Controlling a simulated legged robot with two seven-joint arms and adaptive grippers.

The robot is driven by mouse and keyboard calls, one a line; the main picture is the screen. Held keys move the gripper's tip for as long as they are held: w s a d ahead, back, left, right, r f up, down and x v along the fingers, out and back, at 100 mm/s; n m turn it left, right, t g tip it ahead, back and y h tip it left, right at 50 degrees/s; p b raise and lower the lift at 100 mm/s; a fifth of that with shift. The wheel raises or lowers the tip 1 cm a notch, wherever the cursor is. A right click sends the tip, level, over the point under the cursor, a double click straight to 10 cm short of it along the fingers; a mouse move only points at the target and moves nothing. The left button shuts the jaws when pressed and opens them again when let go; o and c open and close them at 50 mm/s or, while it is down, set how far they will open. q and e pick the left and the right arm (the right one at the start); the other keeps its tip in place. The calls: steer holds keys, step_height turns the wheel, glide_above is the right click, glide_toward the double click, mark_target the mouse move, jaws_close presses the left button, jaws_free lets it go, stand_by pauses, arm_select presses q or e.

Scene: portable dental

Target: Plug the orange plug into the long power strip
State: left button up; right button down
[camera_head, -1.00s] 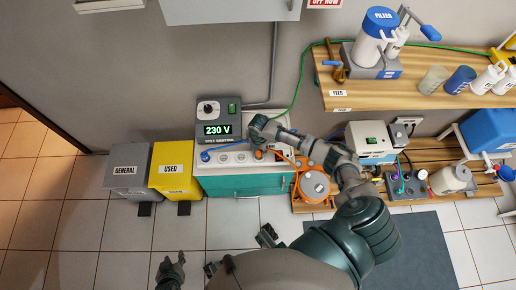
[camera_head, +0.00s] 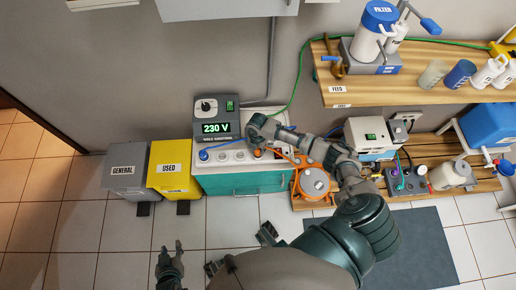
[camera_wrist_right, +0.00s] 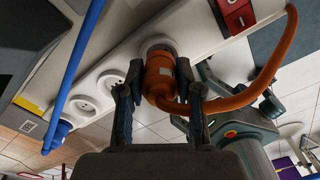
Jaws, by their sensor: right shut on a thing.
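The long white power strip (camera_head: 225,157) lies on the teal cabinet's top, with a row of round sockets. In the right wrist view the strip (camera_wrist_right: 112,62) runs diagonally. The orange plug (camera_wrist_right: 160,75) is between the fingers of my right gripper (camera_wrist_right: 158,90), which is shut on it. The plug's front end is at a round socket near the strip's red switch end; its pins are hidden, so how deep it sits cannot be told. In the head view my right gripper (camera_head: 258,146) is over the strip's right part. My left gripper (camera_head: 170,250) is open and empty, low above the floor.
A blue plug (camera_wrist_right: 60,130) with a blue cable sits at the strip's other end. A 230 V meter box (camera_head: 216,118) stands behind the strip. The orange cable leads to an orange reel (camera_head: 314,183). Yellow (camera_head: 172,168) and grey (camera_head: 126,170) bins stand left.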

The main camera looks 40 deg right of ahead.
steer(key=shift+f+b, duration=0.5)
steer(key=shift+f, duration=0.4)
stand_by(0.6)
steer(key=c, duration=0.7)
jaws_free()
steer(key=shift+r, duration=0.15)
step_height(320, 180, up, 12)
steer(key=shift+f, duration=0.2)
steer(key=shift+w, duration=0.1)
